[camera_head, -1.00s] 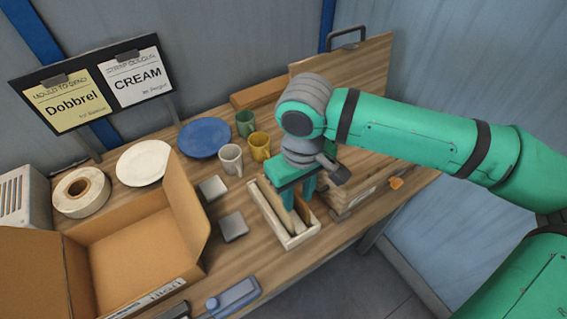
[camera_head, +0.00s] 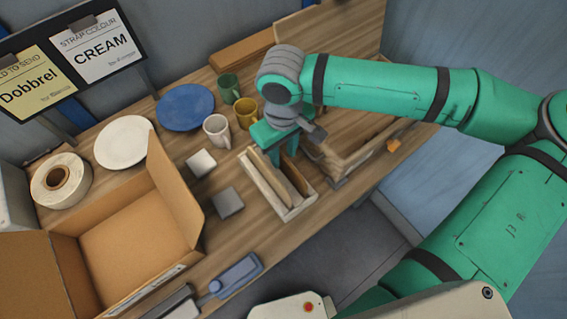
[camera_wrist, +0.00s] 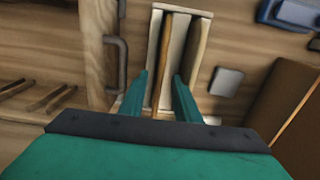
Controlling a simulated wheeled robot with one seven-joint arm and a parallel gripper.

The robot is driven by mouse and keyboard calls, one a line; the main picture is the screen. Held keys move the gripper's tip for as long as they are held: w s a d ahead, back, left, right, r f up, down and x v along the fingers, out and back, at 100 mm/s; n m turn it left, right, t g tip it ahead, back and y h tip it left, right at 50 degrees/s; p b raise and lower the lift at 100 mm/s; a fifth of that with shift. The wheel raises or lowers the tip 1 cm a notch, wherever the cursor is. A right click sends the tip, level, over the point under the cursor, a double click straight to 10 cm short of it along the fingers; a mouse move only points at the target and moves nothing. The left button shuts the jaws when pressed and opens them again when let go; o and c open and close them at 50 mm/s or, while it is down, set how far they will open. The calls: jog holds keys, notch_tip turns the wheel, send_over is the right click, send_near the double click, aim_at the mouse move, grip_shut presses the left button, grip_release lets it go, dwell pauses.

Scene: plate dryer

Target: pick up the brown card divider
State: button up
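A narrow white tray (camera_head: 287,214) stands on the wooden bench and holds upright dividers. The brown card divider (camera_head: 294,176) is in its right part in the head view; in the wrist view it shows as a thin brown strip (camera_wrist: 164,50) near the middle. A paler cream divider (camera_head: 262,167) stands beside it, on the other side in the wrist view (camera_wrist: 197,52). My gripper (camera_head: 284,153) is over the far end of the tray. In the wrist view my gripper (camera_wrist: 161,82) is open, its fingers on either side of the brown divider's line, with gaps.
A wooden rack (camera_head: 350,155) stands close right of the tray. Mugs (camera_head: 217,130) stand just behind it. Grey blocks (camera_head: 229,202), an open cardboard box (camera_head: 130,240) and a blue device (camera_head: 237,277) are to the left.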

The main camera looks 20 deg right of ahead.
aim_at(284, 157)
jog(key=f, duration=0.4)
jog(key=shift+s+d+f, duration=0.15)
jog(key=shift+s, duration=0.05)
grip_shut()
jog(key=shift+w, duration=0.1)
jog(key=shift+r, duration=0.55)
notch_tip(284, 157, up, 16)
dwell(0.6)
jog(key=shift+f, duration=0.1)
